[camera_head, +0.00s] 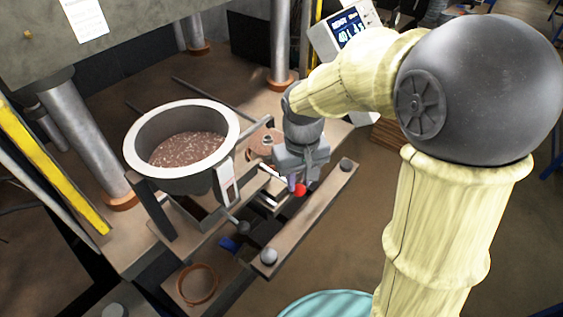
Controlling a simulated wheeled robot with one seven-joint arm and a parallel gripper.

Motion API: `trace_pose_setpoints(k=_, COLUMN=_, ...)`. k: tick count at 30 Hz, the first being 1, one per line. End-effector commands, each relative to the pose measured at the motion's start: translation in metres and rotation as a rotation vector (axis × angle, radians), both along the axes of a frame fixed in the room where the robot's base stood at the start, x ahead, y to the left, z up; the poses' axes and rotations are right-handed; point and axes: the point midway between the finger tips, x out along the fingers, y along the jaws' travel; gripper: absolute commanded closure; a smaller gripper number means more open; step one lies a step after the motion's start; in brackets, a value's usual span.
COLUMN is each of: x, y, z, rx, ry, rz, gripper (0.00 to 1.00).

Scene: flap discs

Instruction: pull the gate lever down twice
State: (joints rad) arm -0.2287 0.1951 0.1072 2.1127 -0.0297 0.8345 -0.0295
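A round hopper (130,146) with a pale rim stands left of centre, part-filled with reddish-brown granules (188,149). A pale upright plate (226,181) sits on its front right side. A red knob (300,190) shows right at the fingertips of my gripper (295,184); it looks like the end of the gate lever, whose bar I cannot make out. My gripper points down right of the hopper, over the slide parts. The fingers are small and partly hidden, so I cannot tell whether they are open, shut or touching the knob.
A brown rail (312,214) with grey round knobs at both ends runs in front of my gripper. A brown ring (197,284) lies at the lower left. Metal columns (92,150) stand behind, and a display box (345,30) is at the back. Open floor lies at the right.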

Motion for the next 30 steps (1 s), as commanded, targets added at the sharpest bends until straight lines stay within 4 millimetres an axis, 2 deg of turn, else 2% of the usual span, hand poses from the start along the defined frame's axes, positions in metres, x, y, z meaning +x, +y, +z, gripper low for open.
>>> trace_pose_setpoints(k=1, x=0.0, y=0.001, z=0.007, rx=0.001, ry=-0.001, rz=0.001, gripper=0.78)
trace_pose_setpoints(k=24, x=-0.001, y=0.001, z=0.063, rx=0.001, ry=0.002, rz=0.002, gripper=0.78)
trace_pose_setpoints(k=30, x=-0.001, y=0.001, z=0.069, rx=0.001, ry=0.001, rz=0.001, gripper=0.78)
